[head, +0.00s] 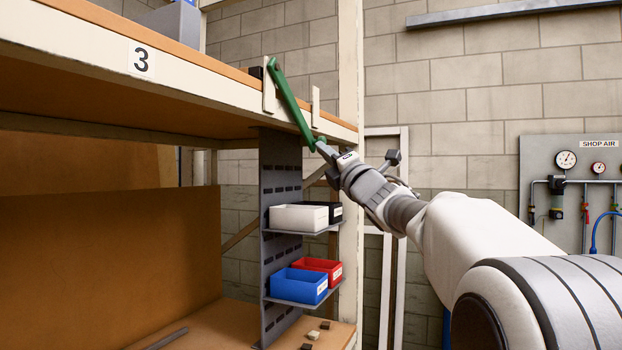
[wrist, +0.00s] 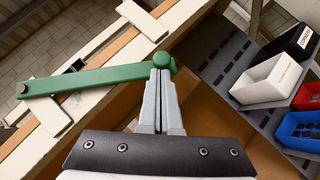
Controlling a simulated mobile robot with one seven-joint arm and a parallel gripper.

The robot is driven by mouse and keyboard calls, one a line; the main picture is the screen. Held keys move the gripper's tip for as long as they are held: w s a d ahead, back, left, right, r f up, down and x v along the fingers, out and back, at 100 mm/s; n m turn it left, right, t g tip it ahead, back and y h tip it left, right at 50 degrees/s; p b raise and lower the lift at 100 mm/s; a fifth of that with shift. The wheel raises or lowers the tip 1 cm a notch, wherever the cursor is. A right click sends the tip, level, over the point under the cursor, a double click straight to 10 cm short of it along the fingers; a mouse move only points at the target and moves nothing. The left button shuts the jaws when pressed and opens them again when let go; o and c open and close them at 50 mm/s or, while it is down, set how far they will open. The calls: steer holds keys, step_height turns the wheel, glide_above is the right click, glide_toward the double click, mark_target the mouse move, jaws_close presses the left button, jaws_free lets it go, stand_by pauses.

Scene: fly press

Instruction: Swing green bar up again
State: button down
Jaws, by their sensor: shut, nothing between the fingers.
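The green bar (head: 292,100) slants across the front edge of the upper shelf. Its upper end is at the left pale plate (head: 268,88) and its lower end hangs out below the edge. In the wrist view the green bar (wrist: 95,77) runs from a round pivot-like end at left to a knob at right. My gripper (head: 321,148) is at the bar's lower, knobbed end. In the wrist view my gripper's fingers (wrist: 159,74) are together, with their tips against or just beside the knob. Nothing shows between them. I cannot tell whether they touch it.
A right pale plate (head: 315,106) stands on the shelf edge, clear of the bar. Below, a grey slotted panel (head: 279,165) carries a white bin (head: 298,217), a blue bin (head: 298,287) and a red bin (head: 320,267). A pale upright post (head: 350,60) stands close behind my gripper.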

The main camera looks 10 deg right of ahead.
steer(key=w+d+r+n+y+p, duration=0.1)
steer(key=w+r+n+y+p, duration=0.1)
steer(key=r+n+y+p, duration=0.1)
steer(key=w+d+r+n+y+p, duration=0.2)
steer(key=r+n+y+p, duration=0.1)
steer(key=r+n+y, duration=0.2)
step_height(320, 180, up, 4)
steer(key=n, duration=0.2)
steer(key=shift+w+d+n+g+y+p, duration=0.3)
steer(key=shift+w+g+y+p, duration=0.05)
steer(key=shift+g+y, duration=0.05)
steer(key=shift+s+r, duration=0.15)
steer(key=shift+r, duration=0.05)
steer(key=s+d+f+b, duration=0.2)
steer(key=f+b, duration=0.2)
steer(key=f, duration=0.2)
steer(key=s+d+f+b, duration=0.2)
steer(key=s+f+b, duration=0.1)
steer(key=f+b, duration=0.2)
steer(key=shift+s+f, duration=0.35)
steer(key=shift+f, duration=0.2)
steer(key=shift+d+r+h, duration=0.1)
steer(key=shift+h, duration=0.2)
